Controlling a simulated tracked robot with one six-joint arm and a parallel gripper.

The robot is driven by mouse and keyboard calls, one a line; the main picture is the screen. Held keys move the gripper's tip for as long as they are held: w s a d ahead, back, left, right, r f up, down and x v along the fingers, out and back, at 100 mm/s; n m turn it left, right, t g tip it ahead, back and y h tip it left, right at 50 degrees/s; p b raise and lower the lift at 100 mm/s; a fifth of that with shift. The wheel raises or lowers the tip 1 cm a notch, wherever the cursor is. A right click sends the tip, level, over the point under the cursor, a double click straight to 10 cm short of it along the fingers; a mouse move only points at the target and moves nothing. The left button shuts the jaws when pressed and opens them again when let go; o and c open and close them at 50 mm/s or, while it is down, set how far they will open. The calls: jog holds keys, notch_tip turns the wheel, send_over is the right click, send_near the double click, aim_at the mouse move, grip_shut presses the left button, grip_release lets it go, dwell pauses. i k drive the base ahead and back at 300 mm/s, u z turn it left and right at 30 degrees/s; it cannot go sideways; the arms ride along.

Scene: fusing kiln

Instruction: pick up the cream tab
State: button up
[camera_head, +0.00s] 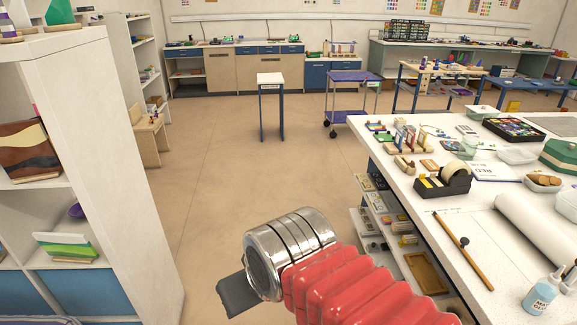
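I cannot make out the cream tab for certain. Small pale and tan pieces (404,163) lie near the far left corner of the white worktable (475,235), too small to tell apart. My gripper (238,296) is at the lower middle, ahead of my metal wrist and red sleeve. Only a dark grey flat part of it shows, over the floor and left of the worktable. The rest is hidden behind the wrist, so its opening does not show.
The worktable holds a tape dispenser (444,181), a brown rod (463,250), a white roll (540,232) and a glue bottle (542,294). A white shelf unit (125,190) stands at left. The floor (225,170) between is clear. A small stand (271,105) and purple cart (350,95) stand farther back.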

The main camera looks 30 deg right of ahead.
aim_at(432, 176)
jog(key=z, duration=2.85)
jog(key=i, duration=0.05)
jog(key=u, duration=0.45)
